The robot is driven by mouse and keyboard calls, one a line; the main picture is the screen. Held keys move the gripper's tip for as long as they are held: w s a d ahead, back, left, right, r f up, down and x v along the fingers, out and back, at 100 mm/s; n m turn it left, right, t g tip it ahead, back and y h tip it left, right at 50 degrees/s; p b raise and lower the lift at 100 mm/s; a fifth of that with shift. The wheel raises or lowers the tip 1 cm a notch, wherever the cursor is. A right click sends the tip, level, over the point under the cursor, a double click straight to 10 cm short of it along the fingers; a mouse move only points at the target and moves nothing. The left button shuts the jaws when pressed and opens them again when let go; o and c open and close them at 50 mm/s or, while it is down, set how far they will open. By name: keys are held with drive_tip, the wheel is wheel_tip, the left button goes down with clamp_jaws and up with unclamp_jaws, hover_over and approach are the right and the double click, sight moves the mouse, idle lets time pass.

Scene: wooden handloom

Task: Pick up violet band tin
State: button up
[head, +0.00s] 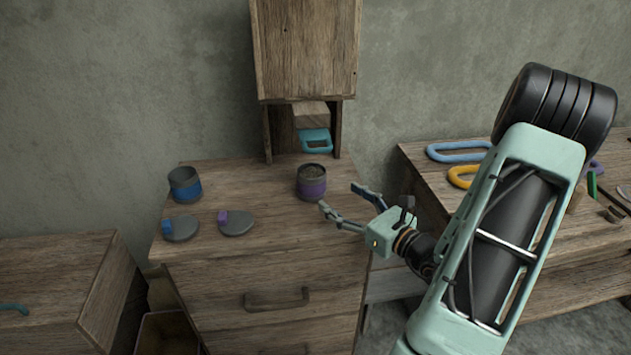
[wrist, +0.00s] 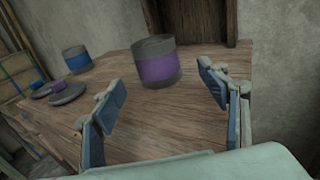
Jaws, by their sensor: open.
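The violet band tin (head: 312,186) is a grey cylinder with a violet band, upright on the wooden cabinet top; in the head view it is open at the top and looks filled with something brownish. It also shows in the wrist view (wrist: 158,64), ahead of the jaws. My gripper (head: 337,197) is open and empty, to the right of the tin in the head view. In the wrist view its fingers (wrist: 160,95) are spread wide, with the tin beyond the tips, apart from them.
A blue band tin (head: 185,185) stands at the left of the cabinet top (head: 260,200). Two grey lids, one with a blue knob (head: 180,230) and one with a violet knob (head: 236,224), lie in front. A wooden hopper box (head: 307,50) rises behind the tin.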

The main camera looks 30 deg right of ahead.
sight(303, 171)
drive_tip(key=shift+w+a+r, duration=0.15)
drive_tip(key=shift+w+a, duration=0.2)
drive_tip(key=shift+w, duration=0.15)
drive_tip(key=b+x, duration=0.1)
drive_tip(key=x, duration=0.4)
drive_tip(key=b+x, duration=0.1)
drive_tip(key=x, duration=0.4)
drive_tip(key=shift+a+r, duration=0.15)
drive_tip(key=shift+r, duration=0.1)
drive_tip(key=shift+c, duration=0.4)
drive_tip(key=c, duration=1.3)
drive_tip(key=shift+r, duration=0.1)
